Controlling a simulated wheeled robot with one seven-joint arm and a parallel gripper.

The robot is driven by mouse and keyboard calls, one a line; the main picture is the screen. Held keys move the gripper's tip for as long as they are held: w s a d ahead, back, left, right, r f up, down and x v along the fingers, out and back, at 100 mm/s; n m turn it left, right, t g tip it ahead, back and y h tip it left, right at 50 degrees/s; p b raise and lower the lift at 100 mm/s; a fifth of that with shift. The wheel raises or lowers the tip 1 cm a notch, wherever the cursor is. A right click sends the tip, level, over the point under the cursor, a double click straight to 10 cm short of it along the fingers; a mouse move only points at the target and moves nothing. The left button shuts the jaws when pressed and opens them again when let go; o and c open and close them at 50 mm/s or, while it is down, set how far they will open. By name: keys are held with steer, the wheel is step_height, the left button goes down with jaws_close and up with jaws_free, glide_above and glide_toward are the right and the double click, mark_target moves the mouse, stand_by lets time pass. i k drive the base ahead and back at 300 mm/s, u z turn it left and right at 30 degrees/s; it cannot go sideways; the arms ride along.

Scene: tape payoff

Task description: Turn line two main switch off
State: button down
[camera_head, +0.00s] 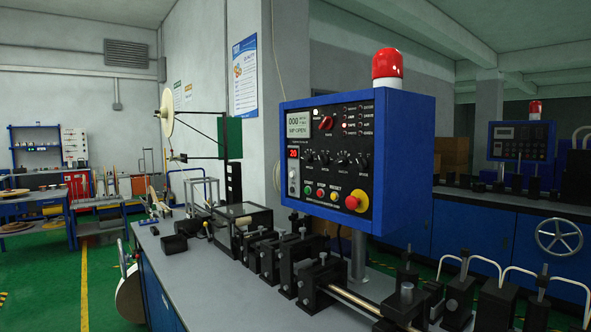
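A blue control box (408,165) with a red beacon (387,66) on top stands on a post above the near machine bench. Its dark front panel carries a red rotary switch (327,121) near the top, beside a small display (298,124) and indicator lamps. The angle of the switch handle is too small to tell. Below are several black knobs and a red mushroom button on yellow (357,200). A second blue control box (520,141) with a red beacon stands farther back at right. No line number is readable on either box. My gripper is not in view.
The near bench (205,283) carries a row of black roller blocks (290,260) and a guarded unit below the box. A second blue machine with a handwheel (559,237) stands at right. Green floor (60,280) is open at left, before workbenches.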

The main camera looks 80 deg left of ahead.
mark_target(327, 124)
steer(key=u, duration=3)
steer(key=k, duration=1.2)
steer(key=u, duration=0.4)
steer(key=i, duration=1.75)
steer(key=z, duration=0.05)
